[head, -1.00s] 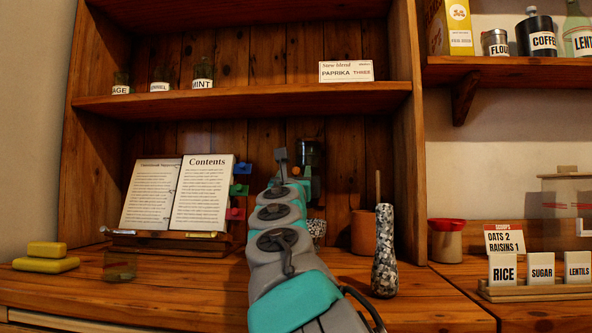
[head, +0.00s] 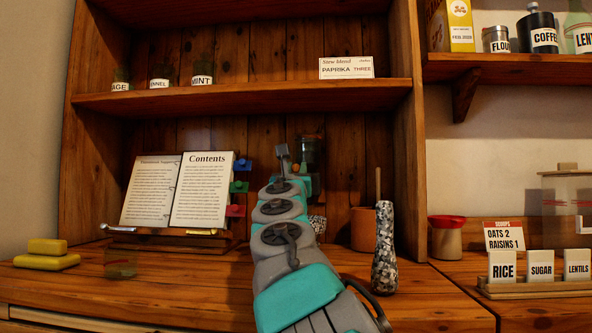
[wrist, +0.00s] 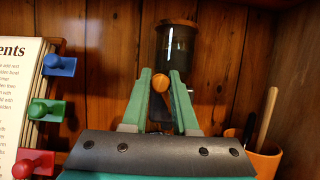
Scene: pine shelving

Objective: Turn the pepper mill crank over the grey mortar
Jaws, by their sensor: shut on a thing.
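The pepper mill (head: 311,158) has a dark glass body with a brown lid and stands upright at the back of the shelf bay, partly hidden behind my arm. It also shows in the wrist view (wrist: 180,45). My gripper (wrist: 160,78) has its two green fingers closed on a round orange crank knob (wrist: 159,80) in front of the mill. The rest of the crank is mostly hidden. The grey speckled mortar (head: 318,225) is mostly behind my arm, below the mill; its inside cannot be seen. The speckled pestle (head: 384,250) stands upright on the counter to the right.
An orange-brown pot (head: 364,230) with utensils stands right of the mortar. An open book (head: 180,192) on a stand with coloured knobs (wrist: 45,110) is close on the left. A small glass jar (head: 121,264) and yellow blocks (head: 47,255) are at the counter's left.

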